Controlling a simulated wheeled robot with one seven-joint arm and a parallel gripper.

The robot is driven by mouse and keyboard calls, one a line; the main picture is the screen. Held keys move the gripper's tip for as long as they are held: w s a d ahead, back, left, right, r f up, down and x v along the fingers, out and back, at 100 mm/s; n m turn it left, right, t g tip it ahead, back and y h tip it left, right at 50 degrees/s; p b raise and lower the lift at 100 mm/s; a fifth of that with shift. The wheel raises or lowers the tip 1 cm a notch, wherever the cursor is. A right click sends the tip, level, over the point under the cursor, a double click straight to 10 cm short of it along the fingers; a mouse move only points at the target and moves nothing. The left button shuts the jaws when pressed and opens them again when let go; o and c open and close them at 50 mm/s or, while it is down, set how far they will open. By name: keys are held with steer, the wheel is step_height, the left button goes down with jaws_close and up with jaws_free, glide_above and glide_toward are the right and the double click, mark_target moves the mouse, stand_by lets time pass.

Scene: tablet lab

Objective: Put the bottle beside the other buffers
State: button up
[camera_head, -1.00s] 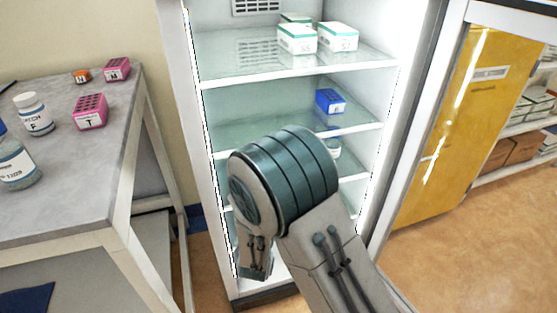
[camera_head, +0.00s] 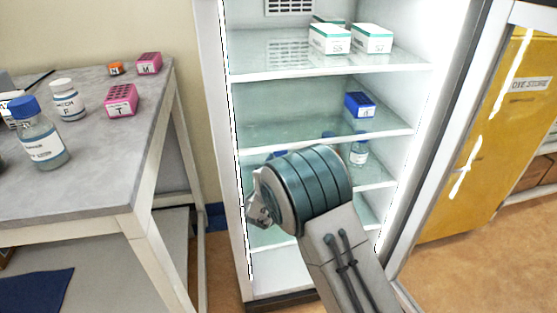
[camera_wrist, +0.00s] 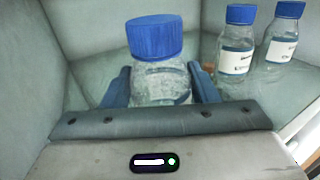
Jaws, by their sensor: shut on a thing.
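My gripper (camera_wrist: 160,84) is shut on a clear glass bottle with a blue cap (camera_wrist: 154,38) in the wrist view. A finger lies on each side of its body, and the bottle looks upright over a glass fridge shelf (camera_wrist: 85,85). I cannot tell whether its base touches the shelf. Two similar labelled, blue-capped bottles stand to its right, a nearer one (camera_wrist: 237,60) and a farther one (camera_wrist: 283,45), both apart from it. In the head view one of these bottles (camera_head: 359,153) shows on the shelf. My arm hides my gripper's fingers there.
Fridge walls stand close around my arm. The grey bench (camera_head: 100,190) at left carries another blue-capped bottle (camera_head: 40,135), a white bottle (camera_head: 67,100) and pink racks (camera_head: 121,101).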

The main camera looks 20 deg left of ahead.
steer(key=w+a, duration=0.1)
steer(key=w, duration=0.2)
steer(key=shift+a+f+b, duration=0.15)
steer(key=shift+a+b, duration=0.15)
steer(key=shift+a, duration=0.1)
steer(key=shift+s+f, duration=0.1)
steer(key=shift+s, duration=0.05)
steer(key=shift+f, duration=0.15)
steer(key=o, duration=1.3)
steer(key=shift+b, duration=0.3)
